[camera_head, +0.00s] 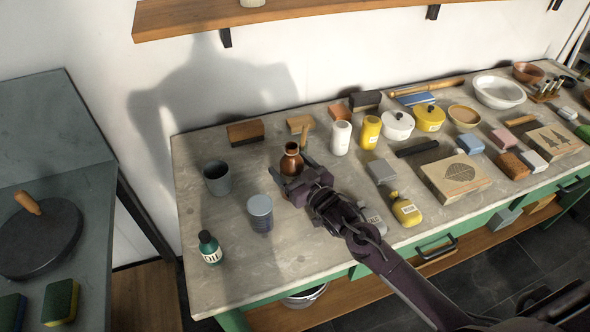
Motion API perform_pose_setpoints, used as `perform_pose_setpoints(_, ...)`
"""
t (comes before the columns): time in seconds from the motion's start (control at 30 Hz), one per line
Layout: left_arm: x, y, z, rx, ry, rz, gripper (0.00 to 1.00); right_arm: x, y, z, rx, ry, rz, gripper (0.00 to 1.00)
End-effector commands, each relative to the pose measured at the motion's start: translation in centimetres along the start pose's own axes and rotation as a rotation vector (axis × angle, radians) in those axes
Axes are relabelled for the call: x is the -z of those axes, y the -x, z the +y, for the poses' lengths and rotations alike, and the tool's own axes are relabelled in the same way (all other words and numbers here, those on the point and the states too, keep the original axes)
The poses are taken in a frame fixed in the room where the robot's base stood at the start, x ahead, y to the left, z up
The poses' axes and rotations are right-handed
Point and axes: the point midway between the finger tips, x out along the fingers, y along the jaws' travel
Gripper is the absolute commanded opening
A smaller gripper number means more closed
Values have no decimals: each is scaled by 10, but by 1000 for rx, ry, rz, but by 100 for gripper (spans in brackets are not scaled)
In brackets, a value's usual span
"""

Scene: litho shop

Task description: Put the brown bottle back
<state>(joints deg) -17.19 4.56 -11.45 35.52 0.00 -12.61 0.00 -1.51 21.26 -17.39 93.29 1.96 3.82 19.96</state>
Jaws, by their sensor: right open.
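The brown bottle (291,160) stands upright on the pale stone worktop (290,255), left of the middle of the picture. My right gripper (291,171) is open, with its two fingers reaching to either side of the bottle's lower part. Whether the fingers touch the bottle I cannot tell. The gripper hides part of the bottle's base. My left gripper is not in view.
Left of the bottle stand a dark grey cup (216,178), a grey-blue can (260,213) and a green oil bottle (209,247). Behind it lie wooden blocks (245,132). White and yellow bottles (341,138) stand to the right. A wooden shelf (330,12) hangs above.

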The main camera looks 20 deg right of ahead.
Motion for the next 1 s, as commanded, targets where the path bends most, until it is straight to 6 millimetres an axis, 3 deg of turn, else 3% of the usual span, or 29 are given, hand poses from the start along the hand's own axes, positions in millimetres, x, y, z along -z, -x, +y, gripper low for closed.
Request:
perform_pose_setpoints(0.17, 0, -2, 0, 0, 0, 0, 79, 0, 13, 0, -1, 0, -2, 76)
perform_pose_setpoints(0.6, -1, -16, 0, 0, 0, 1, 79, 0, 97, 0, 1, 0, -3, 76)
perform_pose_setpoints(0.8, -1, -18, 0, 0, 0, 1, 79, 2, 116, 0, -1, 0, -1, 76)
perform_pose_setpoints(1.0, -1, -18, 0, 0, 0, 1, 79, 3, 120, 0, 0, 0, 1, 76)
